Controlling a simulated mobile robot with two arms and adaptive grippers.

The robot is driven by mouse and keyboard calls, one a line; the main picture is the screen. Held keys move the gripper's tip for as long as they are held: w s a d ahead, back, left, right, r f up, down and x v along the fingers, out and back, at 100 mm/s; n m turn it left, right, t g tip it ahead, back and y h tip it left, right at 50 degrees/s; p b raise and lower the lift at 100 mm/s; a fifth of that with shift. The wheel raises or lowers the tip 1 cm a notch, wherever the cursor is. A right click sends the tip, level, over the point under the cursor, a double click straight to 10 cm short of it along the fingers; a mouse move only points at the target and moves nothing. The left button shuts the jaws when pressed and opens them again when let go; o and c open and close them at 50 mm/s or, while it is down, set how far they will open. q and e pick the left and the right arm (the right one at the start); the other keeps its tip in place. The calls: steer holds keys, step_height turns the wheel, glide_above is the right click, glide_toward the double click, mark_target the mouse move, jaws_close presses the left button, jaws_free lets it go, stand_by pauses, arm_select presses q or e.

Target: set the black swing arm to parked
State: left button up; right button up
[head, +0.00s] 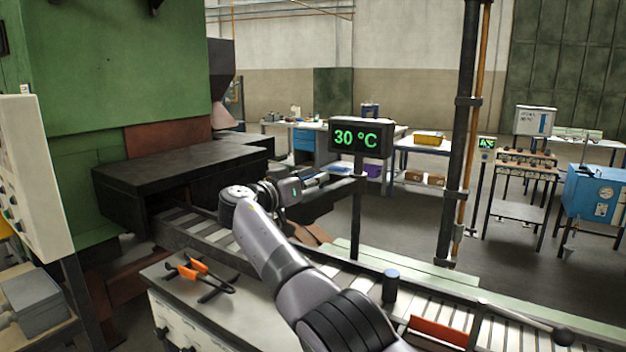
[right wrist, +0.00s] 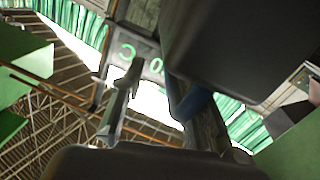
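A dark rod with a round black knob (head: 563,335) sticks out at the lower right of the head view, beside the roller conveyor; it looks like the black swing arm. Its pivot is not clear. My right gripper (head: 325,180) is well to the left of the knob, above the conveyor and just below the temperature display. Its fingers stand apart with nothing seen between them in the right wrist view (right wrist: 155,100). The swing arm is not recognisable in that view. My left gripper is out of the picture.
The display (head: 360,138) on a post reads 30 °C. A dark pipe column (head: 460,150) rises behind the conveyor (head: 450,310). Orange-handled tongs (head: 200,275) lie on the cabinet. The black furnace hood (head: 185,165) is at left.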

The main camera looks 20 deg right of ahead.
steer(key=shift+f, duration=0.35)
